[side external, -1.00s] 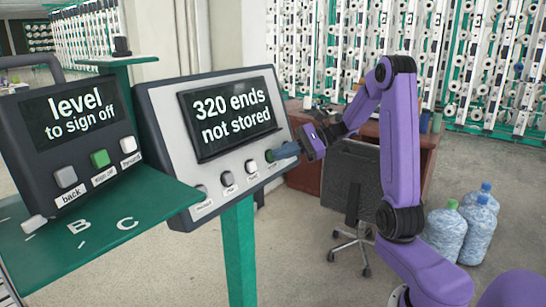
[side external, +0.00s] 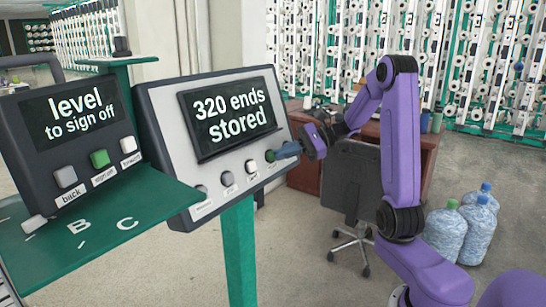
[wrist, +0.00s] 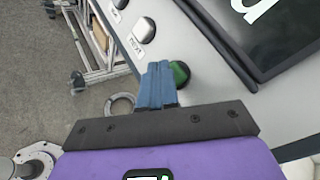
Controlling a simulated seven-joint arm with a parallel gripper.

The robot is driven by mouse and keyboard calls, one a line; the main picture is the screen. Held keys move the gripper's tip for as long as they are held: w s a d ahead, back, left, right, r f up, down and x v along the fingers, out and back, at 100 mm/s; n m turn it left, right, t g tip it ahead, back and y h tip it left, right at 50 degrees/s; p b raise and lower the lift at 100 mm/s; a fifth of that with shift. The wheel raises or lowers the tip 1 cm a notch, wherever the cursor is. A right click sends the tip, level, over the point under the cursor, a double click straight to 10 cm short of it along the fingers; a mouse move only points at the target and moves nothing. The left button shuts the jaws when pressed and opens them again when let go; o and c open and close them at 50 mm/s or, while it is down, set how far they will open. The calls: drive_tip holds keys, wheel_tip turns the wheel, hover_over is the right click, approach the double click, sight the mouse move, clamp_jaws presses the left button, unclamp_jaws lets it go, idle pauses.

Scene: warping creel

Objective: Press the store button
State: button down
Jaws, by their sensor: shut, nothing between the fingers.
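The panel (side external: 160,117) is a light-faced box on a green post, with a dark screen (side external: 230,116) reading "320 ends stored". A row of buttons runs along its lower edge. The green button (side external: 270,156) is at the right end of the row; its label cannot be read here. My gripper (side external: 281,151) is shut and empty, its blue fingertips at the green button. In the wrist view the shut fingers (wrist: 157,84) partly cover the green button (wrist: 181,73); whether they still touch it I cannot tell.
A second panel (side external: 67,137) reading "level to sign off" stands at left above a green shelf (side external: 105,222). A chair (side external: 350,180), a desk and large bottles (side external: 446,234) stand behind.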

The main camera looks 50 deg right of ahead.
drive_tip(key=shift+s+r, duration=0.1)
drive_tip(key=shift+s, duration=0.3)
drive_tip(key=s, duration=0.1)
drive_tip(key=s+r, duration=0.1)
drive_tip(key=s, duration=0.2)
drive_tip(key=shift+s+r, duration=0.35)
drive_tip(key=shift+r, duration=0.05)
idle(0.7)
